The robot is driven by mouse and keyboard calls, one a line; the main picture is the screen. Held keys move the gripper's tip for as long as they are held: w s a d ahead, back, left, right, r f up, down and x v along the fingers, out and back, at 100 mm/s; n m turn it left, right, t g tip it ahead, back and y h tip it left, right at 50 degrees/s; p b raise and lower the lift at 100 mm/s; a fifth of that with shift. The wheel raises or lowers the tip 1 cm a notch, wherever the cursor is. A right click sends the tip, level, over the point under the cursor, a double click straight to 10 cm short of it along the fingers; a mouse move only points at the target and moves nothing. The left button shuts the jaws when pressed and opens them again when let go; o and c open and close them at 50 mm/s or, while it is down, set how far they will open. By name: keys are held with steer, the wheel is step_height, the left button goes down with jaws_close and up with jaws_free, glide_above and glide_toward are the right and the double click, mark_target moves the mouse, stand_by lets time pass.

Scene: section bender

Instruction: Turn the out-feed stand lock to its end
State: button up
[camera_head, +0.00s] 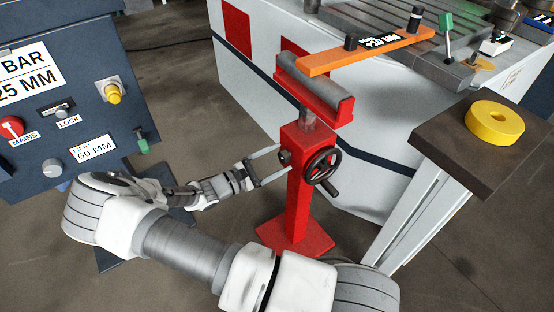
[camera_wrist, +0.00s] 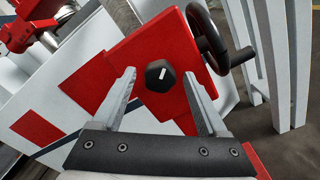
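The out-feed stand (camera_head: 299,185) is a red post on a red foot, with a grey roller (camera_head: 315,84) on top. Its lock is a small black hexagonal knob (camera_wrist: 161,75) with a short white mark, on the red face of the post. The knob also shows in the head view (camera_head: 284,158), partly dark and small. My gripper (camera_head: 284,156) is open and points at this face. In the wrist view the fingertips (camera_wrist: 159,73) lie either side of the knob, with clear gaps on both sides. I cannot tell how deep they reach around it.
A black handwheel (camera_head: 321,166) with a crank grip is on the post, close to the right finger in the wrist view (camera_wrist: 212,40). A blue control cabinet (camera_head: 60,130) stands left, a white machine (camera_head: 260,95) behind. A brown side table (camera_head: 450,140) holds a yellow ring (camera_head: 480,123).

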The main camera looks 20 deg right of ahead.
jaws_close()
steer(key=shift+n+p, duration=0.3)
steer(key=n+p, duration=0.2)
steer(key=n, duration=0.1)
steer(key=shift+r+p, duration=0.15)
steer(key=shift+p, duration=0.15)
steer(key=n+p, duration=0.2)
steer(key=n, duration=0.4)
steer(key=shift+f+n, duration=0.2)
steer(key=shift+n, duration=0.1)
steer(key=shift+o, duration=0.7)
jaws_free()
steer(key=shift+a, duration=0.1)
